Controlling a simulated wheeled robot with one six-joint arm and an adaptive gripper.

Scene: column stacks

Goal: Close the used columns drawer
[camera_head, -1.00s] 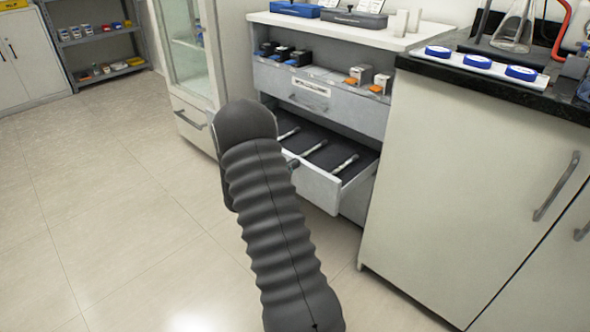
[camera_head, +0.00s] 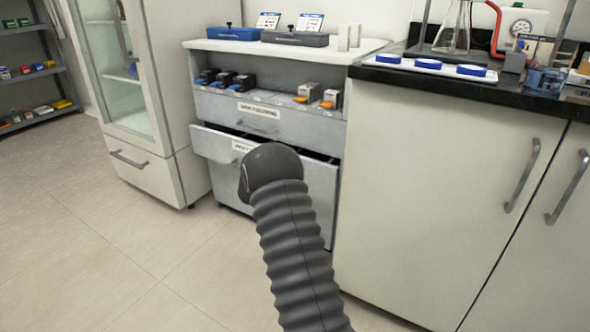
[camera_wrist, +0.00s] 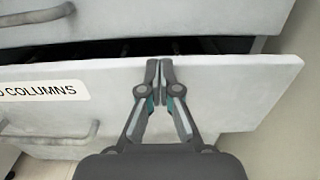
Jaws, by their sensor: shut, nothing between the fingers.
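The used columns drawer (camera_head: 213,144) is the lower white-grey drawer of the cabinet. It stands partly open, and my dark arm covers much of its front. In the wrist view its front (camera_wrist: 240,90) carries a label ending in "COLUMNS" (camera_wrist: 38,91), with a grey bar handle (camera_wrist: 50,132) below. A dark gap shows above its top edge. My gripper (camera_wrist: 160,65) is shut and empty, its fingertips at the top of the drawer front, right of the label. I cannot tell whether they touch it. The gripper is hidden in the head view.
The upper drawer (camera_head: 225,108) is shut above it. A glass-door cabinet (camera_head: 160,178) stands to the left. A white cupboard with a black counter (camera_head: 520,100) stands close on the right. The floor (camera_head: 120,250) in front is clear to the left.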

